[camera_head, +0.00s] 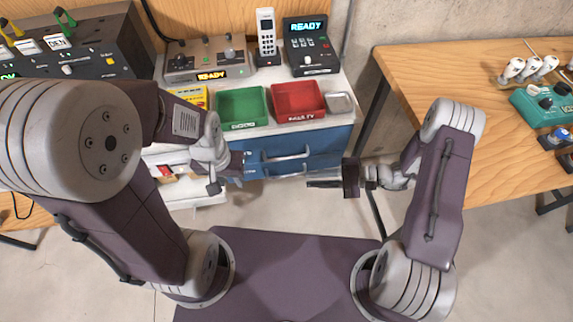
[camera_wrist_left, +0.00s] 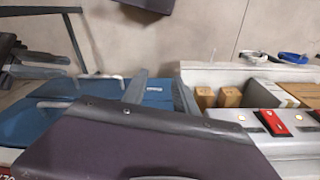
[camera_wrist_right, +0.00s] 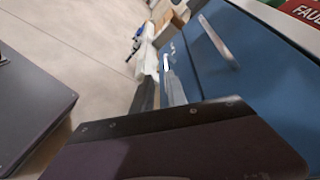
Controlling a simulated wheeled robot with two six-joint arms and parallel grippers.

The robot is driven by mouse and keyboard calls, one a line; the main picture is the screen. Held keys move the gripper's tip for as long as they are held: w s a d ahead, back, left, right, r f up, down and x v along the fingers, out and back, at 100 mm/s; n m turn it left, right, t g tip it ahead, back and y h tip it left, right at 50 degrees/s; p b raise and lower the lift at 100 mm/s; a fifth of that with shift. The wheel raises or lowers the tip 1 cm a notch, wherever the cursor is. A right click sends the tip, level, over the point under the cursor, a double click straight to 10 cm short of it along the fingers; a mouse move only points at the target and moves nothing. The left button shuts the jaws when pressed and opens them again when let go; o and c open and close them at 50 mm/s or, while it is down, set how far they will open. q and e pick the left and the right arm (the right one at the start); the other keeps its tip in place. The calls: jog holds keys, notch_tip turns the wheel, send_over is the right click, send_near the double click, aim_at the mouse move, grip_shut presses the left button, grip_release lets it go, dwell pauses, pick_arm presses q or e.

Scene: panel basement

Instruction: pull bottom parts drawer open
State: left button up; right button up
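The blue parts drawers (camera_head: 315,162) are under the white bench top, with a pale bar handle (camera_head: 287,156) on the upper front. The bottom parts drawer (camera_head: 262,173) is the lower blue front, its handle partly visible. Both fronts look closed. My left gripper (camera_head: 228,184) is at the drawers' left side; its fingers (camera_wrist_left: 160,92) are apart and empty in the left wrist view. My right gripper (camera_head: 312,179) is in front of the drawers' lower right; its fingers (camera_wrist_right: 158,92) are narrowly apart in the right wrist view, near the lower front. I cannot tell whether they touch it.
A green tray (camera_head: 242,124), red tray (camera_head: 298,118) and small metal tray (camera_head: 341,102) stand on the bench above. A white shelf with wooden blocks (camera_wrist_left: 230,97) and red parts (camera_wrist_left: 272,122) is beside the drawers. A wooden table (camera_head: 450,90) stands to the right.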

aim_at(286, 176)
jog(key=shift+m+t+y, duration=0.3)
jog(key=shift+t, duration=0.1)
jog(key=x, duration=0.6)
jog(key=w+x, duration=0.1)
jog(key=x, duration=0.2)
jog(key=shift+f, duration=0.1)
grip_shut()
dwell(0.9)
